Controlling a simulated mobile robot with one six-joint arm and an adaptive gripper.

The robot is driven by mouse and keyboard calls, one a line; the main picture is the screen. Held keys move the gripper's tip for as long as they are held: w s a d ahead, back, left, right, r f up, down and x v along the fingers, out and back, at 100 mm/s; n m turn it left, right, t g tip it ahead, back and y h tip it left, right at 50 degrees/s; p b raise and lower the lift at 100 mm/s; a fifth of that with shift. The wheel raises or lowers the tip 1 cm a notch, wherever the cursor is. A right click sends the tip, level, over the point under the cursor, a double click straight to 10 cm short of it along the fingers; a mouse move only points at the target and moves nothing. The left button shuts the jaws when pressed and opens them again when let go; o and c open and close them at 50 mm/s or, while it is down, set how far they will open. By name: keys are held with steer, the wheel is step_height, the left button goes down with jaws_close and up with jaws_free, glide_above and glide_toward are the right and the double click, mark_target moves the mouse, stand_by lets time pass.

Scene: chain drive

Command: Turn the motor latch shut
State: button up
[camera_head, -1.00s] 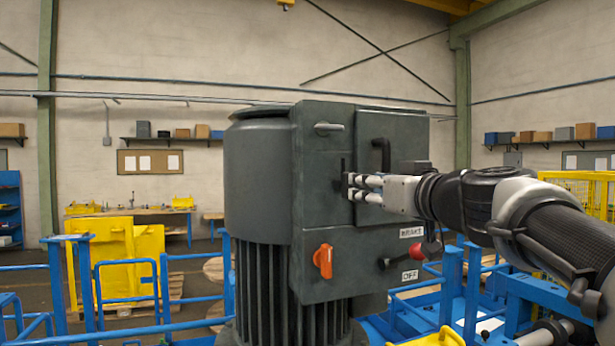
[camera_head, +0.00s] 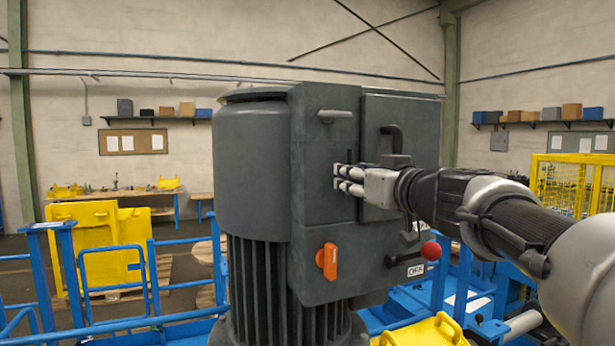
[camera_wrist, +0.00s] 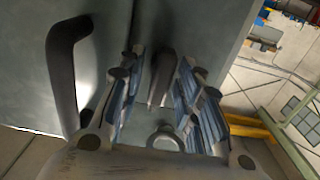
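The grey motor housing (camera_head: 320,215) fills the middle of the head view, with a door panel (camera_head: 412,115) on its right face. In the wrist view a dark stub-like lever (camera_wrist: 162,78), which looks like the motor latch, stands near the door seam between my fingers. My gripper (camera_head: 338,178) is at the seam, left of the black door handle; its fingers hide the latch in the head view. In the wrist view my gripper (camera_wrist: 160,62) is open, one finger either side of the lever, with gaps visible. Whether either finger touches it is unclear.
A grey horizontal lever (camera_head: 335,115) sits above my fingers. The black door handle (camera_wrist: 68,65) is close to my left finger in the wrist view. An orange knob (camera_head: 328,261) and a red-balled lever (camera_head: 431,251) are below. Blue rails (camera_head: 110,290) surround the motor.

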jaws_close()
steer(key=shift+m+b, duration=0.3)
steer(key=m+b, duration=0.2)
steer(key=shift+w+d+f+m, duration=0.1)
steer(key=shift+f+m, duration=0.05)
steer(key=shift+m, duration=0.25)
steer(key=m+b, duration=0.1)
steer(key=m, duration=0.2)
steer(key=shift+m, duration=0.3)
steer(key=m+b, duration=0.1)
steer(key=m, duration=0.4)
steer(key=shift+d, duration=0.15)
steer(key=m, duration=0.6)
steer(key=shift+f, duration=0.1)
steer(key=shift+o, duration=0.8)
jaws_free()
